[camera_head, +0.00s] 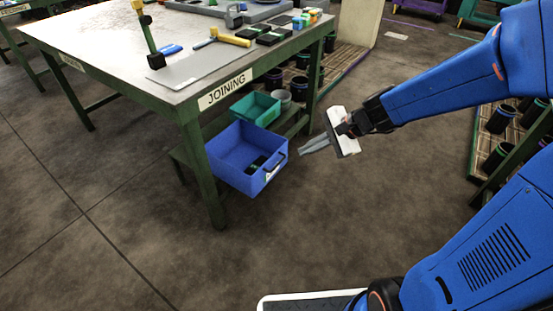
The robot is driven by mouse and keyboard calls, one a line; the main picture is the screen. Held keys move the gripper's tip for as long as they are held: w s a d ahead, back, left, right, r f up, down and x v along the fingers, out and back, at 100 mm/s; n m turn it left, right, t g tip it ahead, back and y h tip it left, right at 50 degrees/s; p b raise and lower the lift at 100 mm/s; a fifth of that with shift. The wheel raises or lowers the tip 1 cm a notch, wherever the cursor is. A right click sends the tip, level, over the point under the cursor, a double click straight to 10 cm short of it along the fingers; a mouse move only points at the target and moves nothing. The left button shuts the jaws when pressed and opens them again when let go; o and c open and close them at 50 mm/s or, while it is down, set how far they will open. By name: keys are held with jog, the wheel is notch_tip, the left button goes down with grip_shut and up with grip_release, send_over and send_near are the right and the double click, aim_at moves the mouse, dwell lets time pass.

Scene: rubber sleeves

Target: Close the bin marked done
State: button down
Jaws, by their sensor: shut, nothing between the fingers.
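A blue open-topped bin (231,172) sticks out from the lower shelf of the table marked JOINING. A few small dark pieces lie inside it, and its front has a handle. I cannot read a "done" mark on it. A teal bin (256,108) sits behind it on the same shelf. My gripper (304,151) is shut and empty. It is to the right of the blue bin's front and, in this picture, apart from it.
The JOINING table (130,55) has green legs and holds a grey mat, tools and small coloured blocks. A grey cup (281,98) stands beside the teal bin. Racks of dark sleeves stand behind the table and at the right edge. The floor in front is clear.

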jog(key=w+f+m+t, duration=0.1)
jog(key=w+f+m, duration=0.6)
jog(key=w+f, duration=0.2)
jog(key=m+t, duration=0.1)
jog(key=m, duration=0.5)
send_near(270, 160)
jog(key=f, duration=0.3)
jog(key=shift+s+d+f+h, duration=0.15)
jog(key=shift+s+h, duration=0.1)
jog(key=shift+h, duration=0.15)
jog(key=shift+w+a+f, duration=0.1)
jog(key=shift+w+a, duration=0.65)
jog(key=shift+a, duration=0.2)
jog(key=shift+w+a+f, duration=0.1)
jog(key=shift+w+a, duration=0.6)
jog(key=shift+a, duration=0.2)
jog(key=shift+a, duration=0.1)
jog(key=w+a, duration=1.4)
jog(key=a, duration=0.4)
jog(key=shift+w, duration=0.2)
jog(key=shift+a, duration=0.15)
